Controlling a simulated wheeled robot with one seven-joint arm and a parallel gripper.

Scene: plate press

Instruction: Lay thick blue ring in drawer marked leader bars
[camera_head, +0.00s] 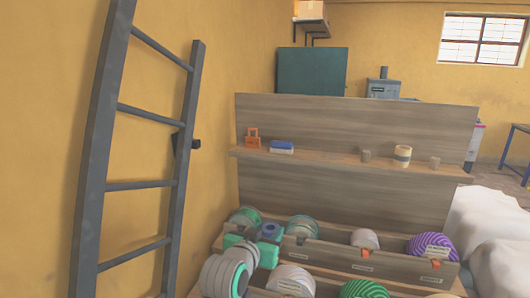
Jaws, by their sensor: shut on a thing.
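My gripper (262,243), teal at its end, is at the lower left over the left end of the drawers. It is shut on the thick blue ring (270,229), a small blue piece with a darker middle. The jaws and my arm hide part of the ring. The ring is in front of the back-left drawer opening; its height above it is hard to judge. The drawers have pale labels, among them one on the back-row drawer front (363,267) and one at the right (432,279). The lettering is too small to read, so I cannot tell which is marked leader bars.
A wooden back panel carries a shelf (340,164) with small items, including a blue block (282,147) and a cream cup (402,155). A grey ladder (180,180) stands left.

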